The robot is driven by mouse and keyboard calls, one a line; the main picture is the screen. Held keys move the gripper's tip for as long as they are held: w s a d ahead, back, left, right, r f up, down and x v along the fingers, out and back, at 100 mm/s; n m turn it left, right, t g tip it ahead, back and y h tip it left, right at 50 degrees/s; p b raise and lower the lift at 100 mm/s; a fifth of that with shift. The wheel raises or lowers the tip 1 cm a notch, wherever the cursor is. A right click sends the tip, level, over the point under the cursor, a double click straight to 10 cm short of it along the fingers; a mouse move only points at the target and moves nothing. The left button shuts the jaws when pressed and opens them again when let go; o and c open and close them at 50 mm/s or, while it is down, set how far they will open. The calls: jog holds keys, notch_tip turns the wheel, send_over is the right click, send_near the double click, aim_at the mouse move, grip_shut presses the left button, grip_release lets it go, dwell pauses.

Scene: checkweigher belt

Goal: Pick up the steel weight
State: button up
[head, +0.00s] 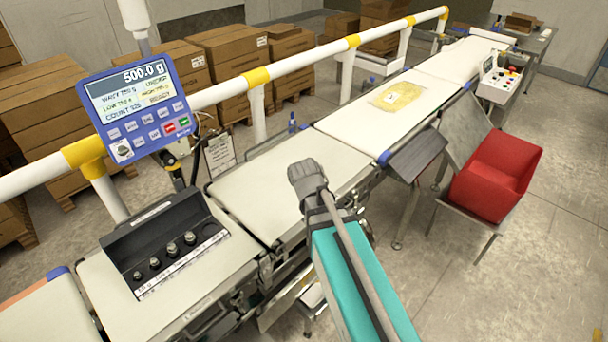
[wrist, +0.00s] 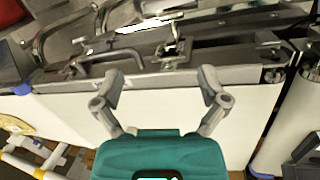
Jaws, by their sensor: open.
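Several small steel weights (head: 172,249) stand in a row in a black case (head: 152,228) in the head view. They grow larger from left to right, and a pale strip with markings runs along the case's front. The case rests on the belt section at the lower left. My gripper (head: 308,180) is over the middle belt section, right of the case and well apart from the weights. In the wrist view my gripper (wrist: 159,75) has its two grey fingers spread with nothing between them. No weight shows in the wrist view.
A blue display (head: 137,106) reading 500.0 g stands behind the case. A white and yellow rail (head: 300,65) runs behind the belts. A yellow packet (head: 397,96) lies on the far belt, and a red bin (head: 497,177) stands at right. The middle belt (head: 260,190) is clear.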

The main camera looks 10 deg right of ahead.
jog(key=w+a+n+h+b, duration=0.1)
jog(key=w+n, duration=0.2)
jog(key=w+a+n+t+h+b, duration=0.1)
jog(key=w+n+h, duration=0.1)
jog(key=w+n, duration=0.1)
jog(key=w+a+n+t+h+b, duration=0.1)
jog(key=w+n+h+b, duration=0.1)
jog(key=w, duration=0.3)
jog(key=shift+a+f+n, duration=0.2)
jog(key=shift+a+n, duration=0.15)
jog(key=shift+n, duration=0.35)
jog(key=w+a+r+n+t+h+b, duration=0.1)
jog(key=w+a+n, duration=0.1)
jog(key=n, duration=0.1)
jog(key=w+a+r+n+t+h+b, duration=0.1)
jog(key=w+a+n, duration=0.1)
jog(key=w+a, duration=0.1)
jog(key=w+a+r+n+t+h+b, duration=0.1)
jog(key=w+a+n, duration=0.1)
jog(key=n, duration=0.1)
jog(key=shift+w+a+r+n+t+h, duration=0.15)
jog(key=shift+w+a+n+t+h, duration=0.15)
jog(key=shift+t+h, duration=0.1)
jog(key=shift+w+a+r, duration=0.15)
jog(key=shift+r, duration=0.1)
jog(key=shift+b+x, duration=1.65)
jog(key=shift+x, duration=2.65)
jog(key=shift+b+x, duration=1.15)
jog(key=shift+x, duration=1.45)
